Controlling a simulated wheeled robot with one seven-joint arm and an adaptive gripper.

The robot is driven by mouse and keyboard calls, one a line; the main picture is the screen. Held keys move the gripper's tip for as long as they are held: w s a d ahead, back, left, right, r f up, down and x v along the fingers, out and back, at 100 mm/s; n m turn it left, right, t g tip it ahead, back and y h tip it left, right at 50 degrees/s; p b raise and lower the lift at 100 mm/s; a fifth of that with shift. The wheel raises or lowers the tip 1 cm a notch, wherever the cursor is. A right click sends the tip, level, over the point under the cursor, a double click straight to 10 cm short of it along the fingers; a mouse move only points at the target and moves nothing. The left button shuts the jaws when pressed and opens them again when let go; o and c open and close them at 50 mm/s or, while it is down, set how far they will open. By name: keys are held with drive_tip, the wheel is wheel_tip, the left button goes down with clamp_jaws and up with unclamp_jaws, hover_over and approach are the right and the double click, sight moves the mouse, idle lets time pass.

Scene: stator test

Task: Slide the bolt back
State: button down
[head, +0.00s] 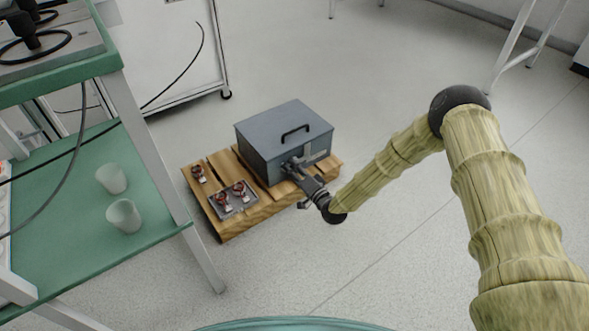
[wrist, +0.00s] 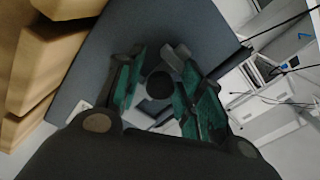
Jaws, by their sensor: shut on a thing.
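A blue-grey metal box (head: 262,155) with a black handle (head: 296,130) on its closed lid stands on a wooden pallet. A light grey bolt fitting (head: 317,158) is on its front face, partly hidden by my gripper (head: 291,168). In the wrist view, a round black bolt knob (wrist: 159,85) sits between the green-padded fingers of my gripper (wrist: 160,75), close in front of the box face (wrist: 100,55). My gripper is shut on this knob. How far the bolt is slid cannot be told.
The pallet (head: 257,218) also bears a small tray (head: 237,211) with copper-coloured parts and another such part (head: 198,174). A green shelf (head: 75,225) with two cups (head: 112,179) stands left. The floor right of the pallet is clear.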

sight(283, 170)
drive_tip(key=shift+s+a+p, duration=0.3)
drive_tip(key=shift+s+a, duration=0.2)
drive_tip(key=shift+a, duration=0.15)
drive_tip(key=shift+s+a+p, duration=0.25)
drive_tip(key=shift+s+a, duration=0.2)
drive_tip(key=shift+a, duration=0.2)
drive_tip(key=c, duration=1.3)
unclamp_jaws()
drive_tip(key=shift+o, duration=0.2)
drive_tip(key=shift+s, duration=0.1)
drive_tip(key=v, duration=1.2)
